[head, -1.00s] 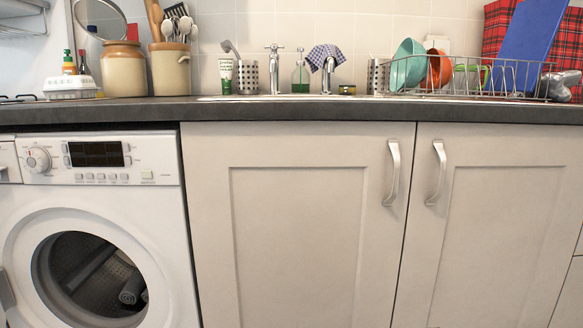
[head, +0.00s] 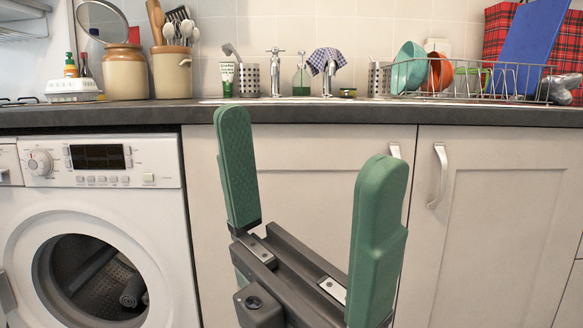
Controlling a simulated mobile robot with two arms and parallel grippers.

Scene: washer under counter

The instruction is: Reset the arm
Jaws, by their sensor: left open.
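My left gripper (head: 304,210) is raised in the middle of the head view, in front of the cupboard doors. Its two green fingers point up and stand wide apart, with nothing between them. My right gripper is not in view.
A white washing machine (head: 160,240) stands at the left under the dark counter (head: 130,116); its round opening shows a dark drum. The right cupboard door (head: 500,220) is closed. On the counter stand jars, taps and a dish rack (head: 475,85) with bowls.

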